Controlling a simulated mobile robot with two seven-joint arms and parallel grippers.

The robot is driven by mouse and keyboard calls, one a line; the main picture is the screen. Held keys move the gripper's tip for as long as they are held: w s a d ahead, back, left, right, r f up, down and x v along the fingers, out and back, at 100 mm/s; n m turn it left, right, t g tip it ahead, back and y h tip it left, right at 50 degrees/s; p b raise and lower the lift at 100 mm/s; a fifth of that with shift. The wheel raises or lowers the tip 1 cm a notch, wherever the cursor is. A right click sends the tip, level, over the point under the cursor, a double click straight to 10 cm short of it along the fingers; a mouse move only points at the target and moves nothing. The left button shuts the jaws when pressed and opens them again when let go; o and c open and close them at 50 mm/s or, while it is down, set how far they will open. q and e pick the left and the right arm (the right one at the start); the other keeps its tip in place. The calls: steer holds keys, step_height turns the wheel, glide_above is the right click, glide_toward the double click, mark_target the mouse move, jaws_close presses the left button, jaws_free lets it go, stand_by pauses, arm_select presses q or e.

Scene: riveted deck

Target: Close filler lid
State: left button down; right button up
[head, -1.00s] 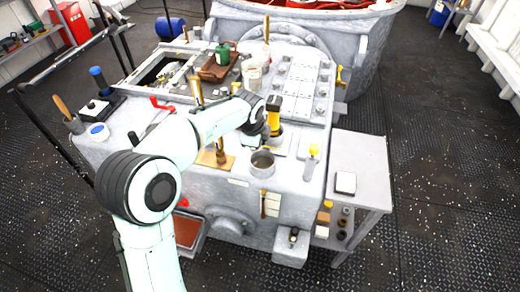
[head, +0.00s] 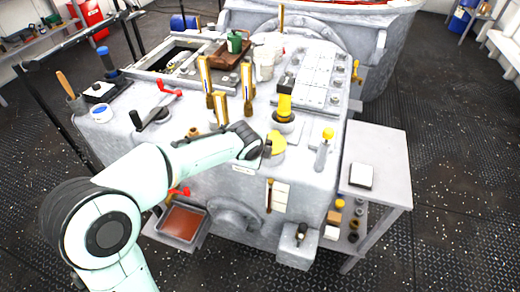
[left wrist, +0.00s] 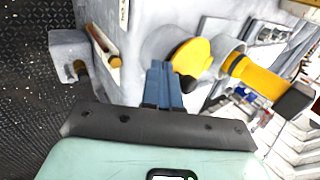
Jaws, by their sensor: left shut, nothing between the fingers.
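The yellow filler lid (head: 277,143) lies over the top of the grey filler neck on the front of the machine's deck. It also shows in the left wrist view as a yellow disc (left wrist: 192,57). I cannot tell whether it sits fully flat. My left gripper (head: 266,153) is shut and empty at the lid's left side. Its blue fingers (left wrist: 162,72) are together, very close to the lid's edge; whether they touch is unclear. The neck is mostly hidden by the lid and my arm. My right gripper is not in view.
A yellow-topped cylinder (head: 285,107) stands just behind the lid, and a yellow-knobbed lever (head: 325,148) to its right. Upright brass-coloured handles (head: 247,88) stand behind my arm. A grey side table (head: 385,150) with a white block is at the right.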

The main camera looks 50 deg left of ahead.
arm_select(q)
steer(key=shift+f, duration=0.3)
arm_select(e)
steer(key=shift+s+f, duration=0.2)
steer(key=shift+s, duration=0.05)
arm_select(q)
steer(key=shift+w, duration=0.1)
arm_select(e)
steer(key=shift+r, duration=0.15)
arm_select(q)
steer(key=shift+w+a+p, duration=0.25)
steer(key=shift+p, duration=0.05)
steer(key=shift+w+a+r, duration=0.1)
steer(key=shift+w+r, duration=0.05)
steer(key=shift+r, duration=0.05)
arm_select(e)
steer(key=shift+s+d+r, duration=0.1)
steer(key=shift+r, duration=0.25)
